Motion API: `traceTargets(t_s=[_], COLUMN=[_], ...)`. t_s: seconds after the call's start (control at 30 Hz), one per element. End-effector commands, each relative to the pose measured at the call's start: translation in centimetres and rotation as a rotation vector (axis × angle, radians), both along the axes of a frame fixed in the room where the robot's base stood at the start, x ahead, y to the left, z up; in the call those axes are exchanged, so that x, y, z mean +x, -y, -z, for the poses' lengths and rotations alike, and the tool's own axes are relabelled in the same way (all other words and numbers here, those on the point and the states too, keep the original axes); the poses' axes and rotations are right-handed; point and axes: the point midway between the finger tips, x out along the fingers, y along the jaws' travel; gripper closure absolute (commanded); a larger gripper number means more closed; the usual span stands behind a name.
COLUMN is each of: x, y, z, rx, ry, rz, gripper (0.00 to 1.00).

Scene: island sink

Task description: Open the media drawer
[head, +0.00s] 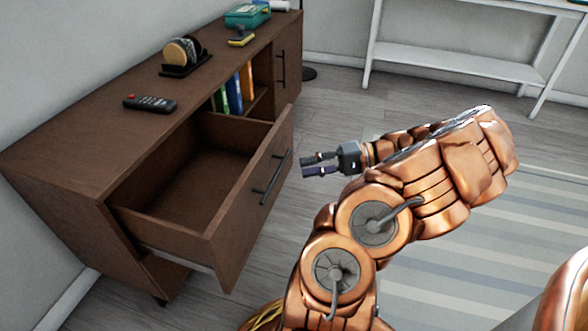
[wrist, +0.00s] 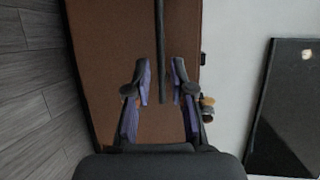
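The media drawer (head: 180,185) is pulled well out of the brown wooden cabinet (head: 60,150), and its inside looks empty. Its front panel (head: 250,190) carries a dark bar handle (head: 272,178). My gripper (head: 318,164) is to the right of the drawer front, apart from the handle, with its fingers open and empty. In the wrist view my two fingers (wrist: 160,85) stand spread apart. The brown front panel (wrist: 110,60) fills the middle there, and the dark bar handle (wrist: 160,45) runs between and beyond the fingertips.
On the cabinet top are a remote (head: 150,104), round coasters in a holder (head: 183,54), a small yellow-and-black item (head: 241,38) and a green box (head: 247,15). Books (head: 235,92) stand in the open shelf. A striped rug (head: 480,250) and a white table (head: 455,62) lie to the right.

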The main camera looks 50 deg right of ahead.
Motion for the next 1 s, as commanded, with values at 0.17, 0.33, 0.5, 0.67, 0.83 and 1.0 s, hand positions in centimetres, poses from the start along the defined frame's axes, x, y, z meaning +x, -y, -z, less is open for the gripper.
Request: traceTargets(t_s=[0.17, 0.33, 0.5, 0.67, 0.83, 1.0], x=[-1.4, -2.2, -2.4, -2.4, -2.4, -2.4], y=[1.6, 2.1, 2.4, 2.4, 2.4, 2.4], z=[-0.3, -0.6, -0.7, -0.7, -0.7, -0.7], rx=[-0.003, 0.0, -0.001, -0.001, -0.001, -0.001], ry=[-0.002, 0.0, -0.001, -0.001, -0.001, -0.001], rz=[0.003, -0.002, -0.001, -0.001, -0.001, 0.0], gripper=[0.77, 0.77, 0.77, 0.77, 0.77, 0.77])
